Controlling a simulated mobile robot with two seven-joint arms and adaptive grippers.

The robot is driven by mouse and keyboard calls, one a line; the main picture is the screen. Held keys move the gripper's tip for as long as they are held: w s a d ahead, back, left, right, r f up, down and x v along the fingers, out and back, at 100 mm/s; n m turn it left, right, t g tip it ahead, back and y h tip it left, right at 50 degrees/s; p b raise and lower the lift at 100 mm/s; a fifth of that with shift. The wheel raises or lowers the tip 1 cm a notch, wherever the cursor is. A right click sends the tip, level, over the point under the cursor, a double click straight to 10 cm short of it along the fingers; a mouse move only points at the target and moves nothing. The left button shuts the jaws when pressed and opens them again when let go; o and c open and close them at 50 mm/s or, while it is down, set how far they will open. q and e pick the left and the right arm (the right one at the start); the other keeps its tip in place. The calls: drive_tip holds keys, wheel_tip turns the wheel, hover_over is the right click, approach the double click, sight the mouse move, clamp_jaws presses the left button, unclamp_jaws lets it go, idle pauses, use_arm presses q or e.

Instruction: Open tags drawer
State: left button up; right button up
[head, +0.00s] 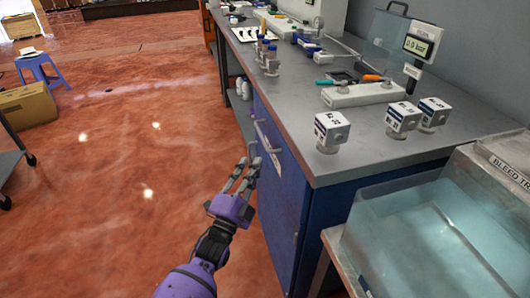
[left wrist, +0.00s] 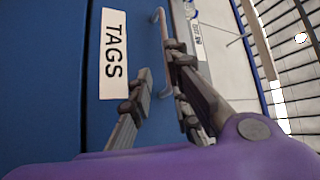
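The blue tags drawer front (left wrist: 90,130) shows in the left wrist view with a white label (left wrist: 113,55) reading TAGS. Its bar handle (left wrist: 164,45) stands out beside the label. In the head view the drawer's handle (head: 266,138) is on the blue cabinet under the grey bench, and the front looks flush. My left gripper (head: 244,172) is at the handle. In the left wrist view its fingers (left wrist: 160,85) are apart, and the handle's lower end shows between the tips; contact cannot be told. My right gripper is not in view.
The grey bench top (head: 300,130) holds several white tag cubes (head: 332,128) and a tool holder (head: 360,94). A clear bin (head: 430,240) is at the lower right. The red floor (head: 130,190) left of the cabinet is open, with a blue stool (head: 37,66) and cardboard box (head: 28,106) farther off.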

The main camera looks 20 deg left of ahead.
sight(263, 139)
use_arm(q)
drive_tip(key=x, duration=0.4)
drive_tip(key=r+x, duration=0.1)
drive_tip(key=x, duration=0.4)
drive_tip(key=shift+s+r, duration=0.1)
drive_tip(key=shift+s, duration=0.05)
drive_tip(key=shift+c, duration=0.2)
clamp_jaws()
